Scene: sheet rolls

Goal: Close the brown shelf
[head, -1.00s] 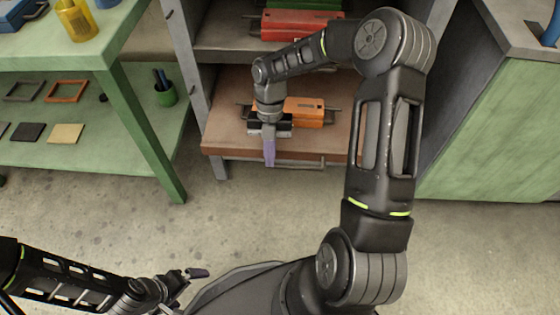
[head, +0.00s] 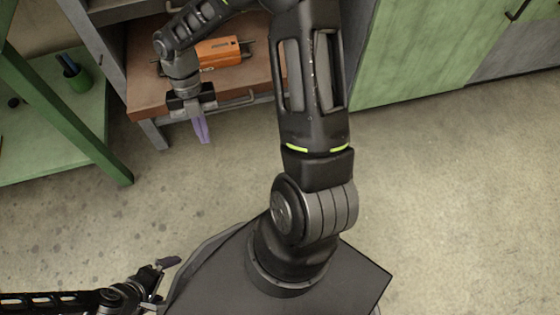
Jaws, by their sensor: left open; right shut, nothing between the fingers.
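The brown shelf (head: 146,92) is pulled out from the grey rack at the upper left of the head view. An orange box (head: 219,51) lies on it. A grey handle bar (head: 238,103) runs along its front edge, partly hidden by my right arm. My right gripper (head: 203,131) is shut and empty, pointing down at the shelf's front edge near the bar. I cannot tell whether it touches the shelf. My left gripper (head: 166,272) is open and empty at the lower left, over the floor and far from the shelf.
A green table frame (head: 75,125) stands left of the rack, with a green cup (head: 78,78) holding dark items on its lower level. A green cabinet (head: 420,55) stands to the right. The concrete floor (head: 440,200) in front is clear.

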